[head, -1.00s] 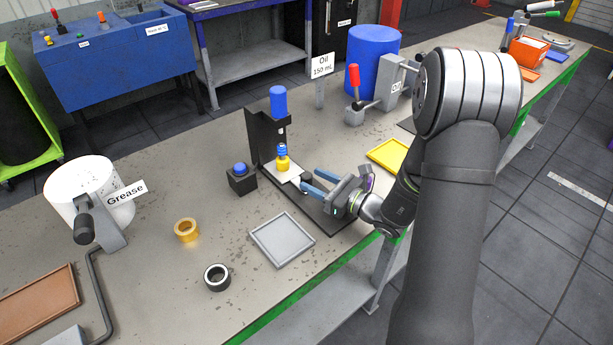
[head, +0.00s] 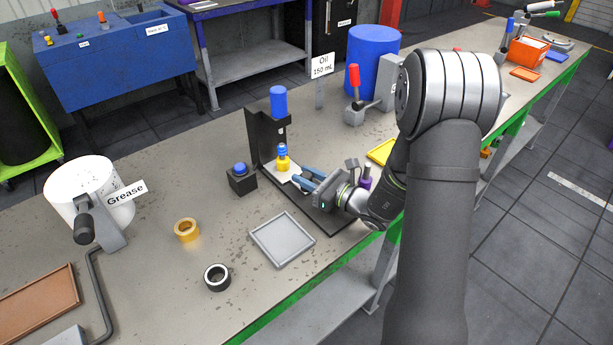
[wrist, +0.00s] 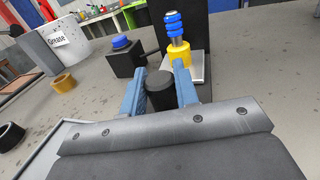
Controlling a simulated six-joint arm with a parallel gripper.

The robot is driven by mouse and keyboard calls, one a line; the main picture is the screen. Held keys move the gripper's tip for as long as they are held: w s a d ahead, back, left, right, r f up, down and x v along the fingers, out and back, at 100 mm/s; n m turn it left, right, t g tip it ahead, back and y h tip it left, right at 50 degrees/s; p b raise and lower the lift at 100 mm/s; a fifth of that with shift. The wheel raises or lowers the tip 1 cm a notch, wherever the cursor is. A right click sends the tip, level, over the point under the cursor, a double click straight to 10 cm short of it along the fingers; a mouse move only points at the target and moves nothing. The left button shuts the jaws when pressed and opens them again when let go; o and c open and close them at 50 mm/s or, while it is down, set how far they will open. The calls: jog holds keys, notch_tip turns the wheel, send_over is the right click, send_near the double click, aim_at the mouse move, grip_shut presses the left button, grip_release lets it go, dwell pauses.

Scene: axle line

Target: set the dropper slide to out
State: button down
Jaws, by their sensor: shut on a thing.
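The dropper is a black upright stand (head: 254,141) with a blue cylinder (head: 278,103) at its top. Its pale slide plate (wrist: 198,68) sits low at the front of the stand. A yellow piece (head: 283,163) with a stack of blue rings (wrist: 174,27) stands upright on or over the plate. My gripper (head: 298,178) is at the front of the dropper, low over its dark base. In the wrist view its two blue fingers stand either side of a black round knob (wrist: 160,92) and are shut on it. The knob's link to the slide is hidden.
A black box with a blue button (head: 241,178) stands left of the dropper. A grey tray (head: 282,240), a brass ring (head: 187,230) and a dark ring (head: 217,277) lie in front and left. A purple thing (head: 366,178) shows beside my wrist.

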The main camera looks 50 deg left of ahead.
jog(key=d, duration=1.2)
jog(key=shift+d, duration=0.2)
jog(key=c, duration=1.1)
grip_release()
jog(key=shift+c, duration=0.2)
jog(key=v, duration=1.7)
jog(key=shift+d, duration=0.3)
jog(key=shift+w+a, duration=0.1)
jog(key=x, duration=1.5)
jog(key=shift+a, duration=0.5)
jog(key=shift+d, duration=0.15)
